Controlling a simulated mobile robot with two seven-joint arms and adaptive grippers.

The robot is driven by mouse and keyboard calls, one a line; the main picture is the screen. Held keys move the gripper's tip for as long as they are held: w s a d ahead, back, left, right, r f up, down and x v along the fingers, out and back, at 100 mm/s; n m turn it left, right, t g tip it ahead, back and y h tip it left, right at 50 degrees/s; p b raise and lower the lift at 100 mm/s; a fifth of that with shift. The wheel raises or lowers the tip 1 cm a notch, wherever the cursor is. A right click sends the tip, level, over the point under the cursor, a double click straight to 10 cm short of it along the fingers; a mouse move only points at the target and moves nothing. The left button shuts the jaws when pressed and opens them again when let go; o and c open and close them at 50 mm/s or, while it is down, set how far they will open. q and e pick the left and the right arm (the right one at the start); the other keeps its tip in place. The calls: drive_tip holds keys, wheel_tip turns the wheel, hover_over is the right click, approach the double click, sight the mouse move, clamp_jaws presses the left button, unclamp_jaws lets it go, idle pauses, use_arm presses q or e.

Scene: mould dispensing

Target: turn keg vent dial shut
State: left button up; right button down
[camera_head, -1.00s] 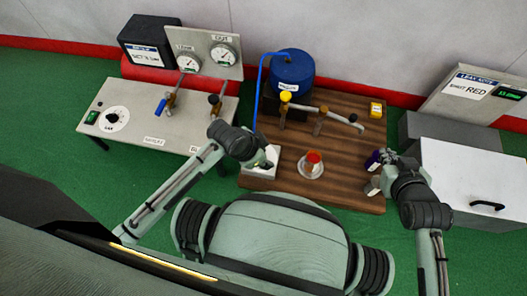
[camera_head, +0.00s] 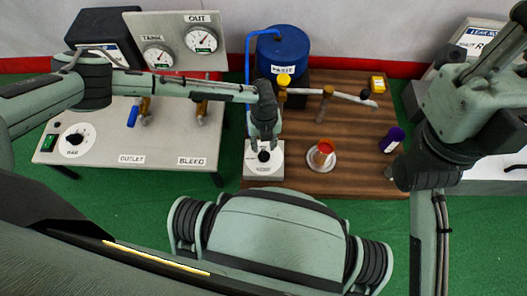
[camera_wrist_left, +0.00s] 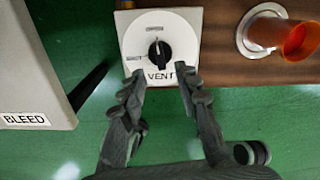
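The vent dial (camera_wrist_left: 159,50) is a black knob on a white disc marked VENT. In the left wrist view its white pointer mark is toward the top small label; another small label sits at left, both too small to read surely. The dial's plate also shows in the head view (camera_head: 264,167), in front of the blue keg (camera_head: 284,50). My left gripper (camera_wrist_left: 161,74) is open, its fingers apart near the dial's lower edge, with nothing between them. It also shows in the head view (camera_head: 264,139), above the plate. My right arm is raised at right; its fingers cannot be made out.
A red-orange cup (camera_head: 323,150) on a round dish stands right of the dial. A purple-capped bottle (camera_head: 392,139) stands at the wood board's right edge. The bench with gauges and BLEED label (camera_head: 192,161) is at left. Green floor lies in front.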

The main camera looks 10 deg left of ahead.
sight(264, 155)
use_arm(q)
wheel_tip(264, 155, down, 6)
drive_tip(key=shift+r+b, duration=0.2)
drive_tip(key=shift+b, duration=0.6)
clamp_jaws()
